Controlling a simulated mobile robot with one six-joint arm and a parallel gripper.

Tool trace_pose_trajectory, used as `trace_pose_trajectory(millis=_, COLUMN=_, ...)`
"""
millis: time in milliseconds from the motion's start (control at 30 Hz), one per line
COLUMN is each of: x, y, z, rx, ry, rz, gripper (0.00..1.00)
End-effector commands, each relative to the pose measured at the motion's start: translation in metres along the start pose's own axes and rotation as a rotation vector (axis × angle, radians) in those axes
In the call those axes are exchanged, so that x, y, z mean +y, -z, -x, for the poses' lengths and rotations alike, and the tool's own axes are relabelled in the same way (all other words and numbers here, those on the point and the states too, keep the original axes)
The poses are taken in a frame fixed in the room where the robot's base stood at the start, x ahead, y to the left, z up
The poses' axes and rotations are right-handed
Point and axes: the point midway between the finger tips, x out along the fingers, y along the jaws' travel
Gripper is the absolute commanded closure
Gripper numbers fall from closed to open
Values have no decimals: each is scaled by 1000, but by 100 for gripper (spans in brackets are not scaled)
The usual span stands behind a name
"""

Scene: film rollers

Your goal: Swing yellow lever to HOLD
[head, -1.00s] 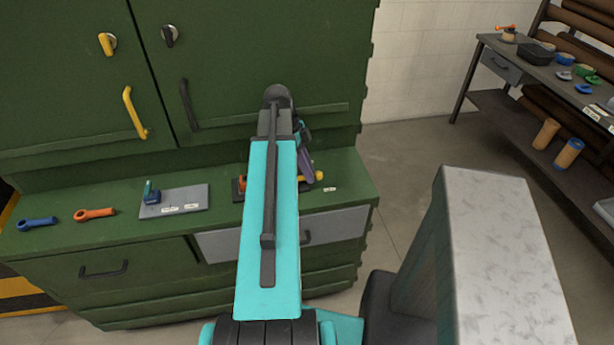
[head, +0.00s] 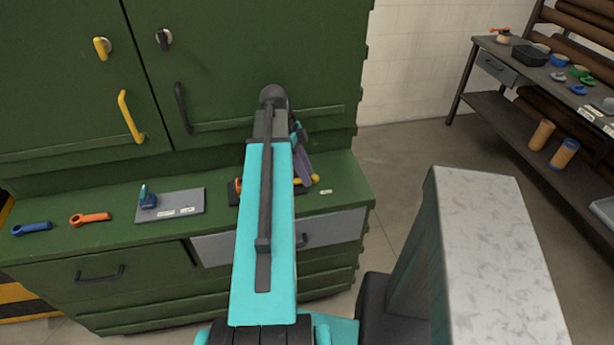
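A yellow rounded end (head: 314,180), seemingly of the yellow lever, shows on the green counter just right of my arm. A dark base plate (head: 234,196) with an orange part shows left of the arm; the middle of this fixture is hidden behind the arm. A small white label (head: 325,191) lies right of the yellow end; its text is too small to read. My gripper (head: 304,170) is mostly hidden by my arm. Its purple and teal side shows right beside the yellow end; I cannot tell whether they touch or whether the fingers are open.
A grey plate (head: 180,208) with a blue-handled part (head: 148,198) and labels lies to the left. Orange (head: 90,219) and blue (head: 32,229) handles lie farther left. The green cabinet (head: 240,60) rises behind. A pale block-topped post (head: 485,240) stands at right.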

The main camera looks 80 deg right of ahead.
Motion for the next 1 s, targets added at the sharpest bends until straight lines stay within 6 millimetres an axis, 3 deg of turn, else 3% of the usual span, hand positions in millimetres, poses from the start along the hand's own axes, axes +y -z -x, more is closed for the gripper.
trace_pose_trajectory(millis=600, x=-1, y=3, z=58, rx=2, ry=-1, rz=-2, gripper=67)
trace_pose_trajectory(millis=1000, x=0, y=4, z=66, rx=2, ry=-3, rz=-2, gripper=67)
